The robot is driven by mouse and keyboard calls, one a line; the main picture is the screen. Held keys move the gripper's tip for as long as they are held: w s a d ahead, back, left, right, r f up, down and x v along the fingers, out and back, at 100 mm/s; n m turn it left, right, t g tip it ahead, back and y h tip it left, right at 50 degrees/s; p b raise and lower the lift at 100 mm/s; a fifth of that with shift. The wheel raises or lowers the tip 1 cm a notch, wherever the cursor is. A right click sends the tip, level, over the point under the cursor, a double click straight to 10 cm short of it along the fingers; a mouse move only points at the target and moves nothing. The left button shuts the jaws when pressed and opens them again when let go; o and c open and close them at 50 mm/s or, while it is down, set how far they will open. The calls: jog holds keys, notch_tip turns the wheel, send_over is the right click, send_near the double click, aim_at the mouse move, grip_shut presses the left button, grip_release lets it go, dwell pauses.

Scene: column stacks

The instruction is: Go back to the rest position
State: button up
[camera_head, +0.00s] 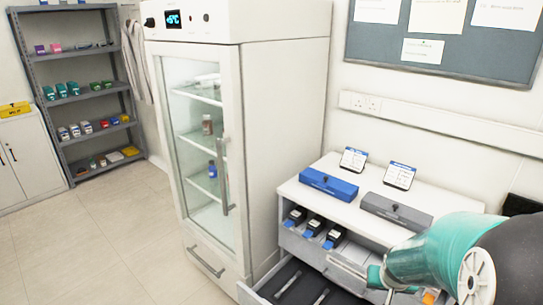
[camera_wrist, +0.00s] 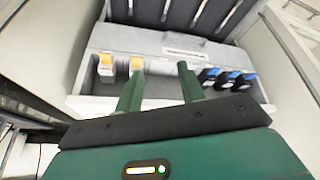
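My gripper (camera_wrist: 160,80) shows in the wrist view with its two green fingers apart and nothing between them. Beyond the fingers is an open drawer (camera_wrist: 92,102). It holds white-and-orange items (camera_wrist: 106,66) at the left and several black-and-blue items (camera_wrist: 222,78) at the right. In the head view my teal arm comes in from the lower right, and my gripper (camera_head: 380,280) is partly hidden at the open upper drawer (camera_head: 300,247). Black-and-blue items (camera_head: 314,226) stand in that drawer's left part. An orange item (camera_head: 428,297) shows under my arm.
A lower drawer (camera_head: 258,293) is also open, with thin light rods inside. A blue box (camera_head: 328,185) and a grey box (camera_head: 397,212) lie on the white cabinet top (camera_head: 352,207). A glass-door fridge (camera_head: 290,130) stands left of it. Floor (camera_head: 100,250) at the left is clear.

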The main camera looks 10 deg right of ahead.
jog(key=s+a+r+n+y, duration=0.1)
jog(key=s+a+r+n, duration=0.1)
jog(key=s+a+r, duration=0.4)
jog(key=s+a+r+n+t+y, duration=0.1)
jog(key=s+a+r+n, duration=0.1)
jog(key=s+a+r, duration=0.5)
jog(key=a+r, duration=0.5)
jog(key=a, duration=0.2)
jog(key=shift+a+r, duration=0.3)
jog(key=shift+r, duration=0.1)
